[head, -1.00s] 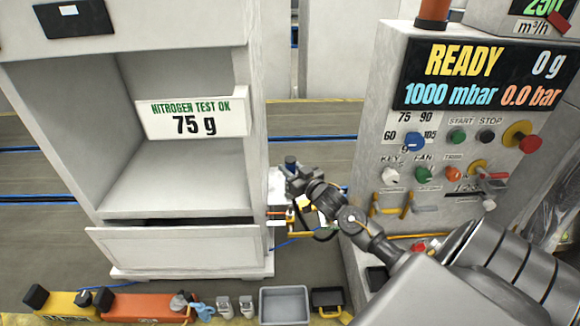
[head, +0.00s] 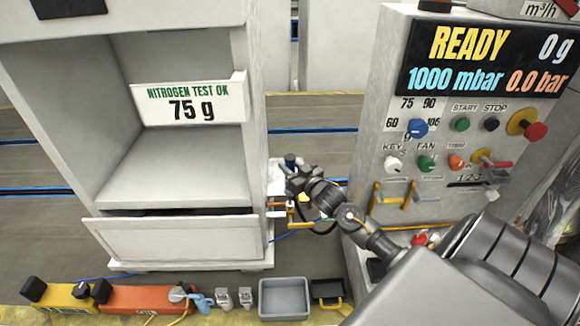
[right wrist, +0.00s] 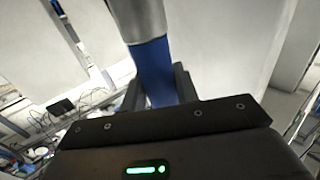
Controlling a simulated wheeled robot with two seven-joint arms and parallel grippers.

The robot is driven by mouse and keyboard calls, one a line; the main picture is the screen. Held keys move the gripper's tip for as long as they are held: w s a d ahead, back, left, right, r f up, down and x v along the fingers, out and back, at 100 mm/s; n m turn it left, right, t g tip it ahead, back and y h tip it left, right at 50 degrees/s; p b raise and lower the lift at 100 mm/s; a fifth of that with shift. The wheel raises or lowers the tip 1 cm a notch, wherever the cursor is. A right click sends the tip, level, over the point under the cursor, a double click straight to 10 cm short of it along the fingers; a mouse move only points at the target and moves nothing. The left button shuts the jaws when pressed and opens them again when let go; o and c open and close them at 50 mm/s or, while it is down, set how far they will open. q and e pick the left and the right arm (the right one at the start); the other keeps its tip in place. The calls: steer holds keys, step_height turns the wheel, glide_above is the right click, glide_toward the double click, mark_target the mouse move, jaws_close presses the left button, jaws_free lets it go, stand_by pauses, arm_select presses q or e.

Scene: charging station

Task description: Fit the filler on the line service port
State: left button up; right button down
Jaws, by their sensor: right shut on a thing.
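My right gripper (head: 291,180) is beside the right side of the white cabinet, above a small pipe assembly (head: 292,209) with copper-coloured and yellow parts. In the right wrist view it is shut on the filler, whose blue section (right wrist: 154,72) sits between the dark fingers and whose grey metal part (right wrist: 138,18) extends beyond them. A small blue end (head: 291,160) shows above the gripper in the head view. I cannot tell whether the filler touches the pipework, or which fitting is the line service port. My left gripper is out of view.
The white cabinet (head: 185,243) stands left and the control panel (head: 440,110), reading READY and 0 g, stands right, leaving a narrow gap. A grey tray (head: 285,299), a black case (head: 328,291) and orange and yellow units (head: 145,299) line the front.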

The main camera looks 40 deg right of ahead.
steer(key=shift+p, duration=0.7)
stand_by(1.1)
steer(key=shift+f+b, duration=1.85)
steer(key=shift+f, duration=0.7)
steer(key=c, duration=1)
jaws_free()
steer(key=shift+o, duration=0.2)
steer(key=shift+f, duration=0.15)
steer(key=shift+s+f, duration=0.1)
steer(key=shift+s, duration=0.4)
steer(key=s+b, duration=0.2)
steer(key=s, duration=0.8)
steer(key=shift+a+r, duration=0.2)
steer(key=shift+a, duration=0.15)
steer(key=shift+w, duration=0.1)
